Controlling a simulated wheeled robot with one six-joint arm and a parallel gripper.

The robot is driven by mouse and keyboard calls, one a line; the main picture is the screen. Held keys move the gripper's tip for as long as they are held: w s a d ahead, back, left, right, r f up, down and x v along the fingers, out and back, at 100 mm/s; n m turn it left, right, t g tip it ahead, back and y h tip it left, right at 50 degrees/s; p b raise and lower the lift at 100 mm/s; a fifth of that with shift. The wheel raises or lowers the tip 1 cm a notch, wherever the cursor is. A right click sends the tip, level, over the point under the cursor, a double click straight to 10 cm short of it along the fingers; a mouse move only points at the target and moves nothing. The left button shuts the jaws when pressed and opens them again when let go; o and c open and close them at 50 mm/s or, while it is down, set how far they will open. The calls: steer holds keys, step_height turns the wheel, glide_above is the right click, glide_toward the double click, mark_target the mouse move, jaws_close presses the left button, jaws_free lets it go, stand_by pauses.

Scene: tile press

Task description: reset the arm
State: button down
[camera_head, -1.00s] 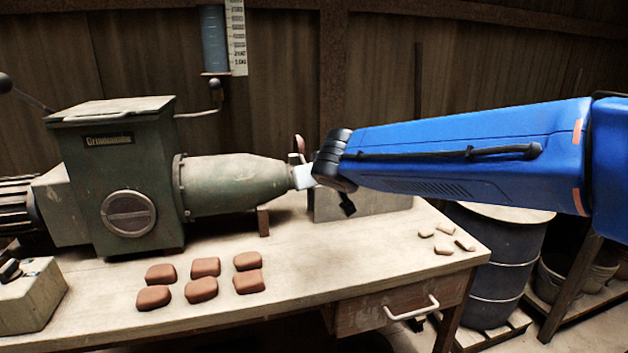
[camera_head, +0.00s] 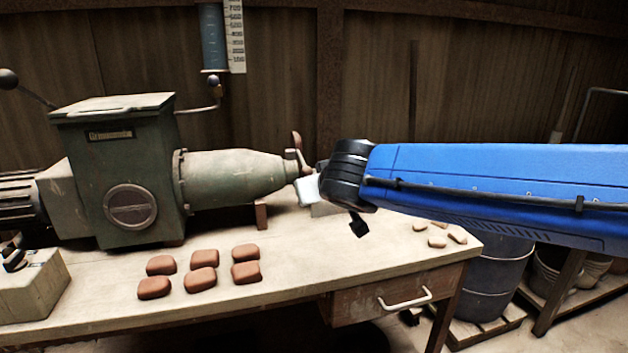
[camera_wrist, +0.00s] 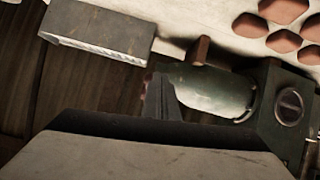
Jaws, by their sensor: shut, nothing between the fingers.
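My gripper (camera_head: 308,188) is at the end of the blue arm, just in front of the nozzle end of the green press (camera_head: 135,160). The fingers are shut with nothing held between them. In the wrist view, the gripper (camera_wrist: 165,95) points toward the press's tapered barrel (camera_wrist: 215,92), upside down in that picture. I cannot tell from the head view whether the fingertips touch the nozzle.
Several reddish clay pieces (camera_head: 200,280) lie on the bench (camera_head: 300,270) front left. Small pale pieces (camera_head: 437,242) lie at its right end. A grey block (camera_wrist: 98,30) sits behind the gripper. A drawer (camera_head: 395,295) with a handle is below, and a barrel (camera_head: 490,280) stands right.

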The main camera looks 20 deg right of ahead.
steer(key=s+d+f+m+g+h, duration=0.1)
steer(key=s+d+f+g, duration=0.2)
steer(key=s+d+f, duration=0.5)
steer(key=s+d+f+m+g, duration=0.1)
steer(key=s+d+f+g, duration=0.3)
steer(key=s, duration=0.5)
steer(key=s+a+f+y, duration=0.1)
steer(key=s+a+f, duration=0.1)
steer(key=s+f, duration=0.3)
steer(key=shift+s+f+n, duration=0.15)
steer(key=shift+s+n, duration=0.15)
steer(key=shift+s, duration=0.45)
steer(key=shift+d, duration=0.1)
